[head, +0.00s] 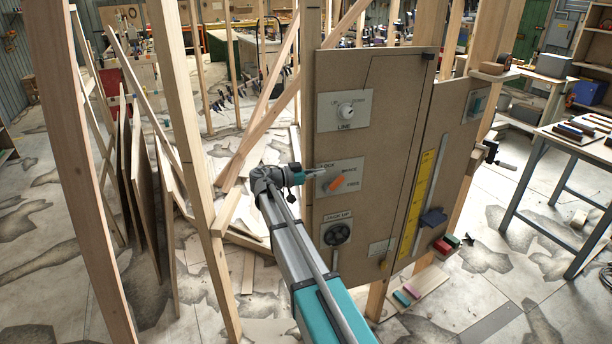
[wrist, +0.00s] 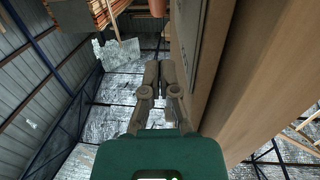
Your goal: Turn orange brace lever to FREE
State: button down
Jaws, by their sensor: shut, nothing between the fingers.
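The orange brace lever (head: 337,183) sits on a pale plate (head: 356,168) marked BRACE and FREE, in the middle of the upright brown panel (head: 400,130). It lies tilted, its right end near the FREE lettering; its exact setting is hard to read. My gripper (head: 320,173) is just left of the lever, its fingertips near the plate and apparently apart from the lever. In the wrist view, my gripper (wrist: 158,75) is shut and empty, alongside the panel face. An orange-brown piece at the top edge there may be the lever; I cannot tell.
A LINE knob (head: 345,110) is above the lever, and a JACK UP dial (head: 337,234) is below. A yellow strip (head: 423,190) and a dark blue block (head: 432,218) are at the panel's right. Wooden studs (head: 190,150) stand left of my arm. A workbench (head: 580,140) stands right.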

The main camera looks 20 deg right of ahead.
aim_at(339, 177)
jog(key=shift+d+f+b, duration=0.75)
jog(key=shift+d, duration=0.2)
jog(key=shift+d+f+b, duration=0.7)
jog(key=shift+d+f, duration=0.05)
jog(key=shift+d, duration=0.15)
jog(key=shift+d, duration=0.1)
